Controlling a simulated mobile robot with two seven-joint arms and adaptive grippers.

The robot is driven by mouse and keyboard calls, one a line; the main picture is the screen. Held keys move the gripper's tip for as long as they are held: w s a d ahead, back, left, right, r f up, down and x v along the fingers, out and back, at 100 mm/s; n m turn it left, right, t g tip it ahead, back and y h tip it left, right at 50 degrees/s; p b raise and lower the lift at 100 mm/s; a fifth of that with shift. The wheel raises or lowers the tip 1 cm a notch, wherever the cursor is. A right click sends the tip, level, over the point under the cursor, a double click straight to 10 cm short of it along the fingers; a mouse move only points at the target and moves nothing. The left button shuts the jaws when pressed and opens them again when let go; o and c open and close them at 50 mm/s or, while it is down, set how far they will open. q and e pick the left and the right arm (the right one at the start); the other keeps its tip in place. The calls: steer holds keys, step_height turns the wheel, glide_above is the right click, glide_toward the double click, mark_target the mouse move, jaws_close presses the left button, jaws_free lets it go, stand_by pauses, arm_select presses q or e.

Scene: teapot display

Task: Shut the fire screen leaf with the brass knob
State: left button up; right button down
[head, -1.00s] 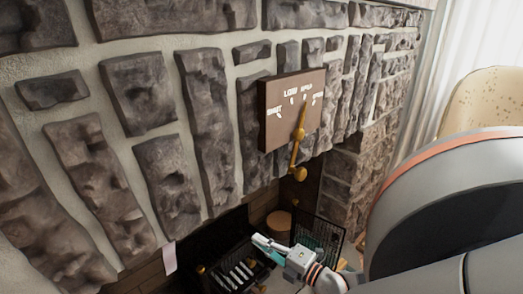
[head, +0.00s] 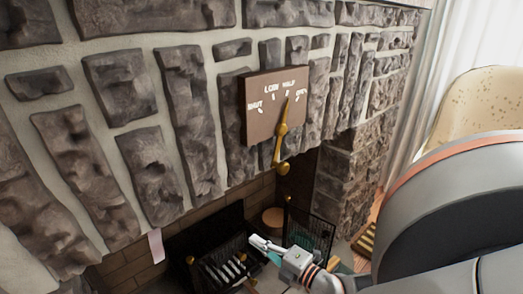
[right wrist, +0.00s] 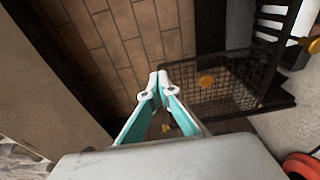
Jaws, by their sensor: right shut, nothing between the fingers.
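A black mesh fire screen leaf (head: 318,231) stands at the right side of the fireplace opening in the head view. My right gripper (head: 256,243) is shut and empty, low in front of the hearth, left of the leaf. Its shut fingertips also show in the right wrist view (right wrist: 158,84); contact with the mesh is not clear. My left gripper is out of view.
A brown dial board (head: 262,108) with a brass lever (head: 281,140) hangs on the stone wall above. A dark grate (head: 222,265) with pale bars sits left of the gripper. A round wooden piece (head: 272,220) stands behind. A cream chair (head: 490,105) is at right.

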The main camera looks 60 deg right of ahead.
steer(key=s+d, duration=0.6)
steer(key=d, duration=0.2)
steer(key=shift+f, duration=0.15)
steer(key=shift+p, duration=0.3)
